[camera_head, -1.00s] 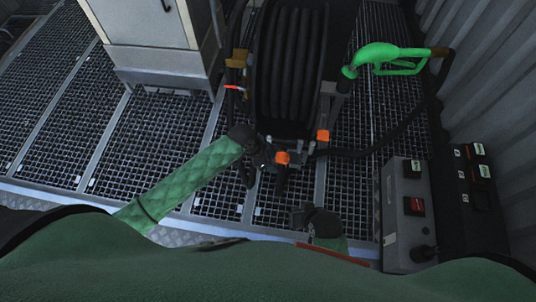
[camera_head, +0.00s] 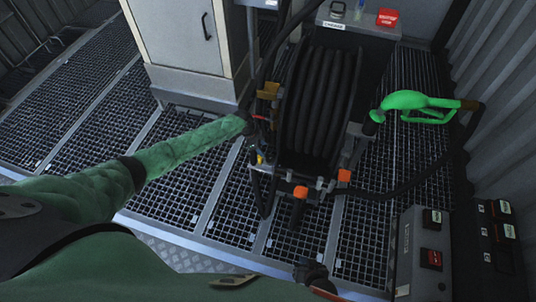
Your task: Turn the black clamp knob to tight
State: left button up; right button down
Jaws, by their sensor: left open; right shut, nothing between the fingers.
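My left gripper (camera_head: 247,122) is at the end of the green sleeved arm, at the left side of the black hose reel (camera_head: 322,100). It is dark and small here, next to a small red part (camera_head: 262,117) on the reel's frame. I cannot make out the black clamp knob for certain; it may be hidden by the gripper or lost among the dark fittings there. I cannot tell whether the gripper touches anything. My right gripper (camera_head: 311,273) is low at the bottom edge, shut and empty, below the reel and away from it.
A green fuel nozzle (camera_head: 412,101) is at the reel's right with its black hose. Orange-tipped fittings (camera_head: 300,192) stick out at the reel's front. A grey cabinet (camera_head: 187,38) stands behind left. A switch box (camera_head: 424,258) is at lower right. Open grating (camera_head: 90,110) lies left.

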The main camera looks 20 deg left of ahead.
aim_at(269, 157)
pick_arm(q)
jog(key=shift+b+x, duration=0.3)
jog(key=shift+x, duration=3.55)
jog(key=shift+c, duration=0.2)
jog(key=c, duration=0.9)
